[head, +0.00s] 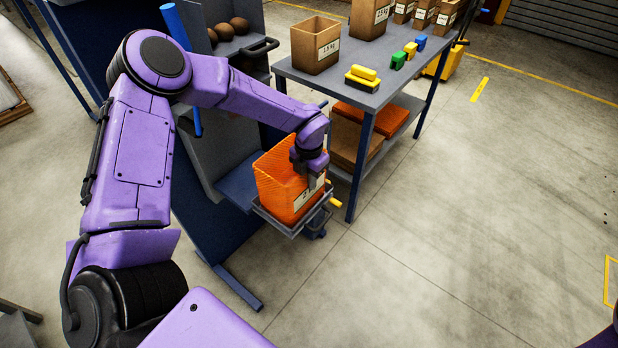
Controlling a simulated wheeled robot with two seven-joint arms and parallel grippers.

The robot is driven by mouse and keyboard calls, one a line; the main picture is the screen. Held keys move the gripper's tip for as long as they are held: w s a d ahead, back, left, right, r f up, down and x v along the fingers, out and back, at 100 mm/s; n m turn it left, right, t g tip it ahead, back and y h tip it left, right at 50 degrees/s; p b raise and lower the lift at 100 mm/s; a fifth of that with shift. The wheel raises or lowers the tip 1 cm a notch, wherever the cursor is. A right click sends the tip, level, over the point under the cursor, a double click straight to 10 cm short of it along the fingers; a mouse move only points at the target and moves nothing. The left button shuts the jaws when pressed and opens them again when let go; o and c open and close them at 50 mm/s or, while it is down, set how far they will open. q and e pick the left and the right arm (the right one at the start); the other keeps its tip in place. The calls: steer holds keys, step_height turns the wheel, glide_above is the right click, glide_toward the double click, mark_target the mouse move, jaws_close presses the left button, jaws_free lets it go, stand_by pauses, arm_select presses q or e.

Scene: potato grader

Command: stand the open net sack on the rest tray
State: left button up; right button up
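The open net sack (272,187) is orange, with a white label on its near right side that my gripper partly covers. It stands upright, mouth up, at the grey rest tray (287,231) beside the grader. Its base appears to be within the tray's rim, but I cannot tell whether it bears fully on the tray. My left gripper (316,181) points down at the sack's right upper edge, touching or very close to it. Its fingertips are small and dark against the label, so I cannot tell whether they pinch the wall. My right gripper is out of view.
The grader (232,150) holds several brown potatoes (239,26) at its top. A workbench (345,92) right of the sack carries a cardboard box (315,45), brushes (362,78) and more boxes. Orange and brown stacks lie on its lower shelf. The floor at right is clear.

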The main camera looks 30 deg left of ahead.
arm_select(q)
steer(key=o, duration=0.3)
step_height(320, 180, up, 12)
steer(key=shift+r, duration=0.15)
stand_by(0.4)
